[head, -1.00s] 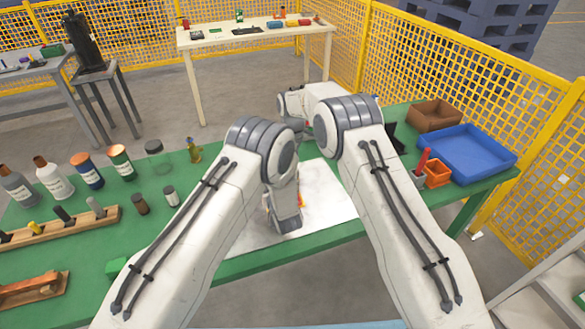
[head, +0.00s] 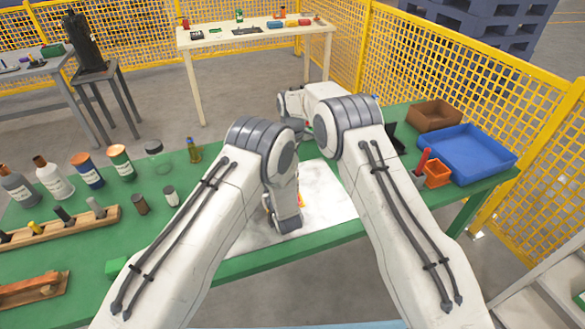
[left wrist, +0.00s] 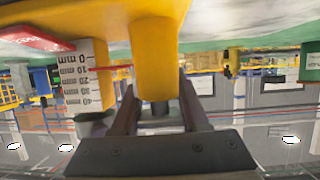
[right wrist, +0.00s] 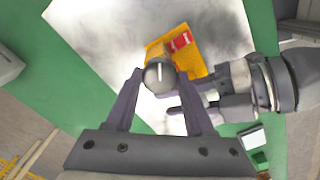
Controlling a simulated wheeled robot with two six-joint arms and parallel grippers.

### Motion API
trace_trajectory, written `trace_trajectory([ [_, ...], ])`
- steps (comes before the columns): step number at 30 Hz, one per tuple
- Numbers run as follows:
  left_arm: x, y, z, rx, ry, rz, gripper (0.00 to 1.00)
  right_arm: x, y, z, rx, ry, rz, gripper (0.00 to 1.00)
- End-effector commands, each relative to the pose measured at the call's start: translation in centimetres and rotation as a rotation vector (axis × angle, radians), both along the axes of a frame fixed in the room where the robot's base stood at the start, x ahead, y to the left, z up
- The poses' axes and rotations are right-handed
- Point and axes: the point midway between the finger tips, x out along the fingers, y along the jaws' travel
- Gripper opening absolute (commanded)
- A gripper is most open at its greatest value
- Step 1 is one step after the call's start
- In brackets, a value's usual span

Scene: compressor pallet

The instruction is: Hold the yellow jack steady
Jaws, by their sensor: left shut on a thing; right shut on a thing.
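The yellow jack (right wrist: 200,58) stands on a pale, smudged sheet (right wrist: 110,40) on the green bench; only a sliver of it shows in the head view (head: 301,200), behind my left arm. In the left wrist view, which looks upside down, my left gripper (left wrist: 158,95) is shut on the jack's yellow column (left wrist: 157,45). A white millimetre scale (left wrist: 83,85) with a red line near 10 is beside it. In the right wrist view, my right gripper (right wrist: 158,85) is shut on a round grey knob (right wrist: 158,74) with a white mark, at the jack.
Several bottles (head: 87,170) and a wooden rack (head: 70,225) stand on the left of the green bench. A blue tray (head: 467,152), a brown box (head: 434,115) and an orange bin (head: 437,173) are on the right. Yellow mesh fencing (head: 470,80) runs behind.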

Motion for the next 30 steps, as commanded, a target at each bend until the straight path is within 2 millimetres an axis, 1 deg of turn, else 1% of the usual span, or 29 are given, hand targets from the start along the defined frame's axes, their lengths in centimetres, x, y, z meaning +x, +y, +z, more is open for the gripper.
trace_trajectory([
  [1, -0.2, 0.2, -0.4, 0.002, 0.011, 0.001, 0.00, 0.1, 0.0, 0.1, 0.000, -0.004, -0.001, 0.00],
  [6, -0.2, 0.1, -0.4, 0.002, 0.011, 0.001, 0.00, 0.1, 0.0, 0.1, 0.001, -0.005, 0.000, 0.00],
  [7, -0.2, 0.1, -0.4, 0.002, 0.011, 0.001, 0.00, 0.1, 0.0, 0.1, 0.001, -0.005, 0.000, 0.57],
  [8, -0.2, 0.1, -0.4, 0.002, 0.011, 0.001, 0.00, 0.1, 0.0, 0.1, 0.001, -0.005, 0.000, 0.69],
  [9, -0.2, 0.1, -0.4, 0.002, 0.011, 0.001, 0.00, 0.1, 0.0, 0.1, 0.001, -0.005, 0.000, 0.83],
  [17, -0.2, 0.1, -0.4, 0.001, 0.011, 0.002, 0.00, 0.1, 0.0, 0.0, 0.000, -0.002, 0.000, 0.83],
  [20, -0.2, 0.1, -0.4, 0.001, 0.011, 0.002, 0.00, 0.1, 0.0, 0.3, 0.000, -0.002, 0.000, 0.83],
  [23, -0.2, 0.1, -0.4, 0.001, 0.011, 0.002, 0.00, 0.1, 0.0, 1.2, 0.001, -0.004, 0.000, 0.83],
  [26, -0.2, 0.1, -0.4, 0.001, 0.011, 0.002, 0.00, 0.1, 0.0, 3.0, 0.002, -0.006, 0.000, 0.83],
  [30, -0.2, 0.1, -0.4, 0.001, 0.010, 0.002, 0.00, 0.1, 0.0, 6.1, 0.002, -0.006, 0.000, 0.83],
])
